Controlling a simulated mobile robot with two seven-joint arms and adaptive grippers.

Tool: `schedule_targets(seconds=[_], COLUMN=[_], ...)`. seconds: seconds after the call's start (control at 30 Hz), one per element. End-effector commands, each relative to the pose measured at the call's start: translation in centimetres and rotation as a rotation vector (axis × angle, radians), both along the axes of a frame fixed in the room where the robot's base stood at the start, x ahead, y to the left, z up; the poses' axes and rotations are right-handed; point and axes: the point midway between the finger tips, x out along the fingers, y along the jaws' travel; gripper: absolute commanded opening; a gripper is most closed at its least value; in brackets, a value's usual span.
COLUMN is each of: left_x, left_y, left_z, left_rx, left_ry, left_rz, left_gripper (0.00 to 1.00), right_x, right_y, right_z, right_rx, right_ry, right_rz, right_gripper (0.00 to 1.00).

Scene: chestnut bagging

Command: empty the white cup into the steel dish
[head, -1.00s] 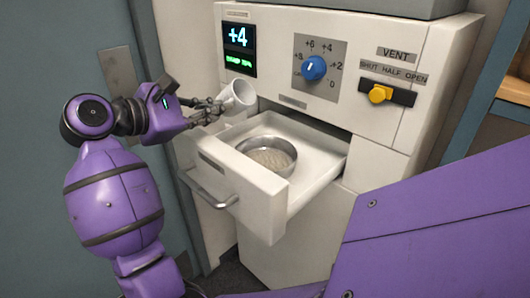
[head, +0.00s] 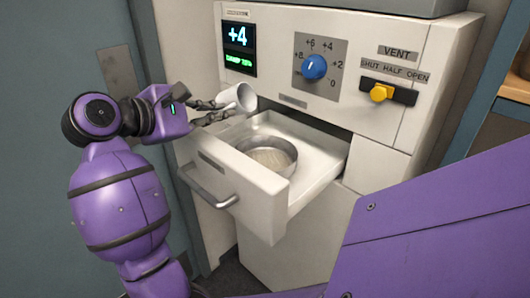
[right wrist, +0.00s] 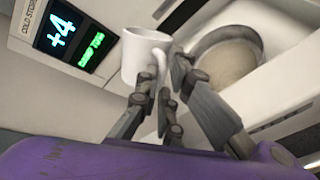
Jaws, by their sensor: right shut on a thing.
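The white cup (head: 240,98) is in the grip of my right gripper (head: 217,108), above the back left part of the open drawer. The steel dish (head: 289,168) is round and sits in the drawer, below and to the right of the cup. Pale stuff covers its bottom. The cup's inside is hidden, and I see nothing falling from it. My left gripper is not in view.
The white drawer (head: 225,178) is pulled out of a white cabinet, with a metal handle (head: 208,189) in front. Above it are a display reading +4 (head: 239,37), a blue knob (head: 314,67) and a yellow vent slider (head: 381,93). The drawer floor right of the dish is clear.

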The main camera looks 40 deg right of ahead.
Motion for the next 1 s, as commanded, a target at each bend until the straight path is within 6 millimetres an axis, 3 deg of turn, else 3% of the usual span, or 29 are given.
schedule_targets(seconds=[1.0], left_x=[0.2], left_y=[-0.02], left_z=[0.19], left_rx=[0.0], left_ry=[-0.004], left_rz=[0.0], left_gripper=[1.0], right_x=[-0.51], right_y=[-0.32], right_z=[0.42], right_rx=[0.04], right_ry=[-0.118], right_rz=[-0.001], right_gripper=[0.0])
